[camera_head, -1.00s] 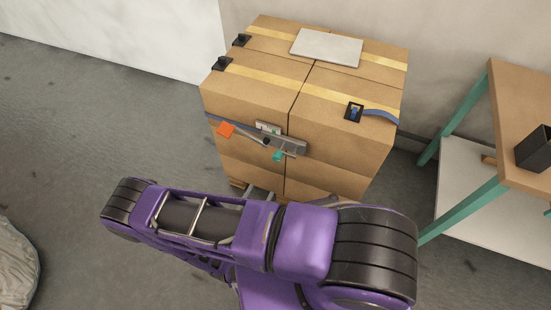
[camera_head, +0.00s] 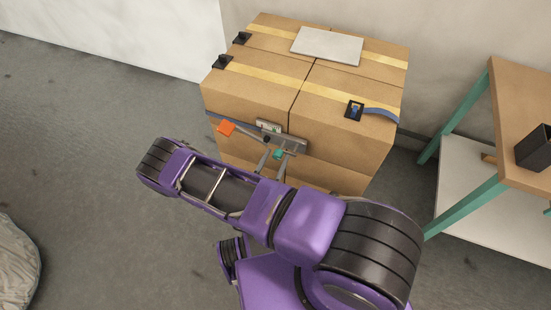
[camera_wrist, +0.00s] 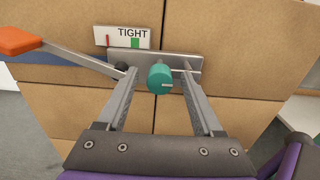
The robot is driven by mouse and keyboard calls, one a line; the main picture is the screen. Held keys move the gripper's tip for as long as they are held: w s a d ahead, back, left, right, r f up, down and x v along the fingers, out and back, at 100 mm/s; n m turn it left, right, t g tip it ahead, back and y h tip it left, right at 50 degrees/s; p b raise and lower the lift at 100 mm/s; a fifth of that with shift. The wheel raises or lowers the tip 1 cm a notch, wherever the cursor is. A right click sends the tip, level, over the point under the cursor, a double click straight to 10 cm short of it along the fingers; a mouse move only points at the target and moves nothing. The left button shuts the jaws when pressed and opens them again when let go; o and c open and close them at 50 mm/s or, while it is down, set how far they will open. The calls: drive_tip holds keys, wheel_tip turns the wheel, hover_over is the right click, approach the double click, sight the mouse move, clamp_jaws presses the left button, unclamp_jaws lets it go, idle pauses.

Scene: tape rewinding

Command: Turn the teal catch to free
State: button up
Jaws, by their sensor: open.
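The teal catch (camera_wrist: 159,79) is a round knob with a pale line, on a grey metal plate (camera_wrist: 97,59) fixed to the front of a stack of cardboard boxes. It also shows in the head view (camera_head: 278,154). My gripper (camera_wrist: 158,72) is open, one finger on each side of the catch. Whether the fingers touch it I cannot tell. An orange-ended lever (camera_wrist: 18,41) reaches left from the plate. Above the catch a white label (camera_wrist: 121,37) reads TIGHT, with a red mark and a green block.
The boxes (camera_head: 345,145) carry yellow straps, black corner pieces and a grey sheet (camera_head: 327,46) on top. A blue strap end (camera_head: 381,115) hangs at a buckle. A table with teal legs (camera_head: 463,207) stands right.

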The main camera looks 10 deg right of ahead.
drive_tip(key=shift+c, duration=0.3)
clamp_jaws()
drive_tip(key=shift+n+b, duration=0.3)
drive_tip(key=shift+n, duration=0.1)
drive_tip(key=n+b, duration=0.1)
drive_tip(key=n, duration=0.2)
drive_tip(key=shift+a+f+b, duration=0.1)
drive_tip(key=shift+f+b, duration=0.05)
drive_tip(key=shift+b, duration=0.2)
drive_tip(key=n+b, duration=0.2)
drive_tip(key=n, duration=0.3)
drive_tip(key=n+b, duration=0.1)
drive_tip(key=n, duration=0.3)
drive_tip(key=shift+n, duration=0.4)
drive_tip(key=n, duration=0.4)
drive_tip(key=shift+b, duration=0.4)
drive_tip(key=shift+n, duration=0.3)
